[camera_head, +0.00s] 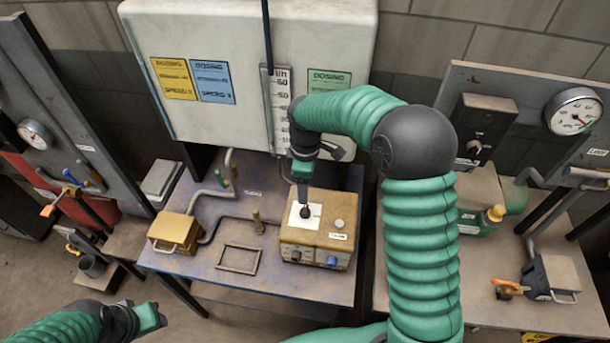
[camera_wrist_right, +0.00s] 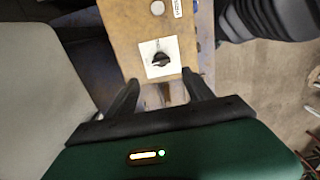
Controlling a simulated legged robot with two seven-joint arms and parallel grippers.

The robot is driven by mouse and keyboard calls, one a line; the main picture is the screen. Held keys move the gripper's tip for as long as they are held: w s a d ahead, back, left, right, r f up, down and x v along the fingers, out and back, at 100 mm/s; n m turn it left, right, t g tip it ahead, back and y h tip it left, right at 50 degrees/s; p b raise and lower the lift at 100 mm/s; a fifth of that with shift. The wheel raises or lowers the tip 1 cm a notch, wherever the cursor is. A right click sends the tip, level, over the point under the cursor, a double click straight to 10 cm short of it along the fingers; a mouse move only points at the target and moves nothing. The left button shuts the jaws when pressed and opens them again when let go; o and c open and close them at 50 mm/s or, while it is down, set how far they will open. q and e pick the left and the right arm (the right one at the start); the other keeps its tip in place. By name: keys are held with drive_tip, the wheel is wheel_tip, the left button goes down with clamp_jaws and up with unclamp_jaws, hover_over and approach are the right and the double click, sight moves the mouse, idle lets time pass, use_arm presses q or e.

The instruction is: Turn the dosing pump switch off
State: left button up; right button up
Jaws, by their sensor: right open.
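The dosing pump (camera_head: 318,232) is a tan box on the blue-grey table, with a white plate on its top. A black rotary switch (camera_head: 306,211) sits on that plate. The switch also shows in the right wrist view (camera_wrist_right: 161,59), just beyond my fingertips. My right gripper (camera_head: 303,190) reaches down over the pump from above, close to the switch. In the right wrist view its two fingers (camera_wrist_right: 160,80) are apart with nothing between them. My left gripper (camera_head: 150,318) is at the lower left, away from the pump; its finger gap cannot be made out.
A white tank (camera_head: 245,60) with yellow, blue and green labels stands behind the table (camera_head: 225,268). A smaller tan box (camera_head: 175,229) with pipes sits at the left. A panel with a gauge (camera_head: 573,112) and another bench are at the right.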

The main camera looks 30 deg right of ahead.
wheel_tip(320, 180, up, 6)
drive_tip(key=shift+w+f, duration=0.1)
drive_tip(key=shift+f, duration=0.1)
drive_tip(key=s+a+f+m+t+b, duration=0.1)
drive_tip(key=s+a+f+m+b, duration=0.1)
drive_tip(key=s+f+m, duration=0.3)
drive_tip(key=s+a+f+m+t+b, duration=0.1)
drive_tip(key=s+a+f+m+b, duration=0.2)
drive_tip(key=s, duration=0.9)
wheel_tip(320, 180, down, 5)
drive_tip(key=m, duration=0.2)
drive_tip(key=shift+s+a+r+m+t+b, duration=0.2)
drive_tip(key=shift+a+m+t+b, duration=0.1)
drive_tip(key=shift+a+m, duration=0.1)
drive_tip(key=shift+w+d, duration=0.1)
drive_tip(key=shift+d, duration=0.05)
drive_tip(key=shift+c, duration=0.4)
